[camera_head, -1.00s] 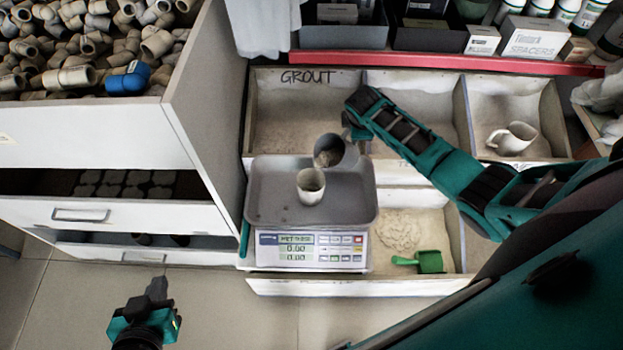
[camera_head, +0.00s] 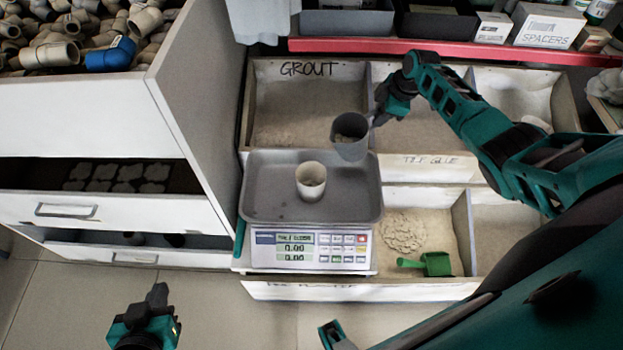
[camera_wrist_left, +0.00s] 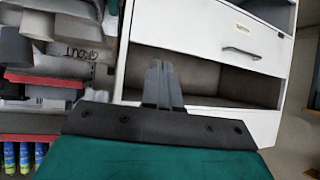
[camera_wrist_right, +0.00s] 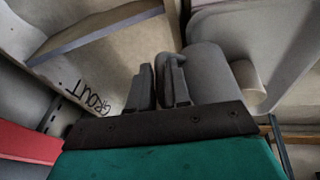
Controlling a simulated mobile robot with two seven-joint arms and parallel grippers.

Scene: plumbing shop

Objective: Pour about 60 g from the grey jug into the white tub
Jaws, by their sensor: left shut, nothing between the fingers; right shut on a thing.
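The grey jug (camera_head: 352,148) hangs above the right back part of the scale's pan, with grey-beige material visible inside. My right gripper (camera_head: 379,119) is shut on its handle; the right wrist view shows the fingers around the handle beside the jug wall (camera_wrist_right: 206,72). The jug looks near upright. The white tub (camera_head: 311,184) stands upright on the grey pan (camera_head: 267,190), left of and in front of the jug; it also shows in the right wrist view (camera_wrist_right: 248,88). I cannot tell how much is in the tub. My left gripper (camera_head: 158,294) is shut and empty, over the floor.
The scale (camera_head: 311,250) seems to show 0.00. Around it are bins, one marked GROUT (camera_head: 290,105), and one with pale powder and a green scoop (camera_head: 432,263). A white drawer cabinet (camera_head: 80,115) with pipe fittings stands left. A red shelf edge (camera_head: 400,46) runs behind.

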